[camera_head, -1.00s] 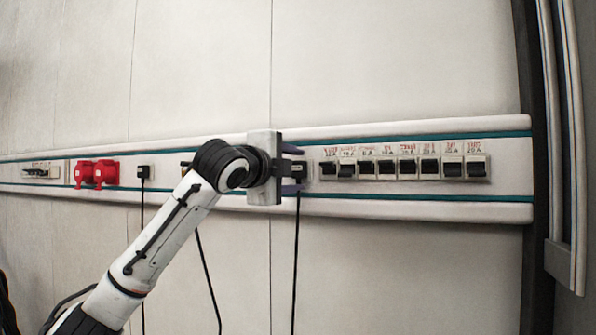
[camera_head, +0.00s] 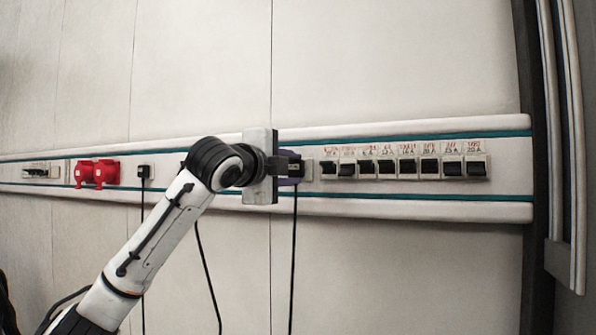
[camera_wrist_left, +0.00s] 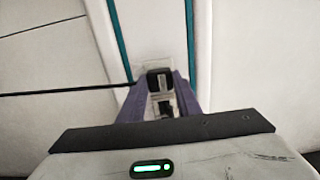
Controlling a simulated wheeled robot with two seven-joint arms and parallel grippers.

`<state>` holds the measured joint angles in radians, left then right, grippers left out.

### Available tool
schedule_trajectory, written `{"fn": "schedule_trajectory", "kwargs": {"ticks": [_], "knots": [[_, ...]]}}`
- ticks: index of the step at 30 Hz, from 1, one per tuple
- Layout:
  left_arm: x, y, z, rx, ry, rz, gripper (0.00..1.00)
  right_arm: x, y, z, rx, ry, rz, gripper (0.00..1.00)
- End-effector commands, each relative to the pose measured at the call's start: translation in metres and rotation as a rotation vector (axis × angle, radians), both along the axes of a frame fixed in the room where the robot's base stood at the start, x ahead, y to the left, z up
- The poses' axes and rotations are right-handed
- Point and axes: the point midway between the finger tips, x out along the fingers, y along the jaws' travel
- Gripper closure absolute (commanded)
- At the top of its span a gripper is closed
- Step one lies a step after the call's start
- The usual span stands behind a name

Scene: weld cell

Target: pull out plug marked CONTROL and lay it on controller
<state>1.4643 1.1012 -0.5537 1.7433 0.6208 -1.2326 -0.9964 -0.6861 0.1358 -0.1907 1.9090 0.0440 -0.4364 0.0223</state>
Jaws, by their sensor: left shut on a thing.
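A black plug (camera_head: 295,170) with a pale label sits at a socket on the wall trunking, its cable hanging straight down. The label is too small to read, so I cannot tell whether it says CONTROL. My left gripper (camera_head: 288,168) is shut on this plug at the wall. In the left wrist view the plug (camera_wrist_left: 160,79) shows between the purple fingers, against its pale socket plate, with its cable running off left. My right gripper is not in view. I see no controller in these views.
A row of breaker switches (camera_head: 405,168) lies right of the gripper. Another black plug (camera_head: 144,171) and red sockets (camera_head: 96,173) are on the left. A second cable (camera_head: 208,275) hangs from behind my arm. A dark post (camera_head: 535,150) stands at right.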

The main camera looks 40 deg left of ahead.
Motion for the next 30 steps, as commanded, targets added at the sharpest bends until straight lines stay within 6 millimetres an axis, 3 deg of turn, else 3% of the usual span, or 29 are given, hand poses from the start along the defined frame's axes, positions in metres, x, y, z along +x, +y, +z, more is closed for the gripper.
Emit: {"fn": "schedule_trajectory", "kwargs": {"ticks": [30], "knots": [[-0.039, -0.012, 0.000, 0.000, -0.001, 0.000, 1.00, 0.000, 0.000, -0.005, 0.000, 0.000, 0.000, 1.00]]}}
